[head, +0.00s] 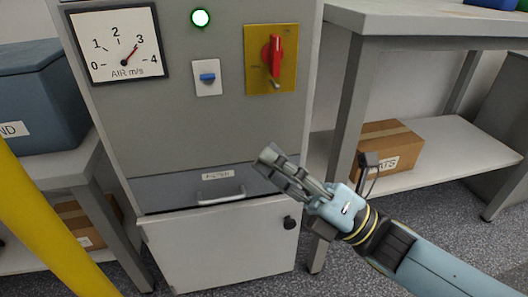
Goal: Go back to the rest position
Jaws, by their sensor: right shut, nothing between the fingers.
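My right gripper (272,160) is in the head view, its arm coming in from the lower right. It is shut and empty, in front of the right end of the filter drawer on the grey cabinet (140,120). I cannot tell whether it touches the cabinet. My left gripper is not in view.
The cabinet carries an air gauge (115,43), a lit green lamp (200,17), a blue switch (207,77), a red rotary handle (273,56) and a drawer handle (220,196). A bench (440,24) with a cardboard box (385,148) on its shelf stands right. A yellow post or pipe (45,220) crosses the lower left.

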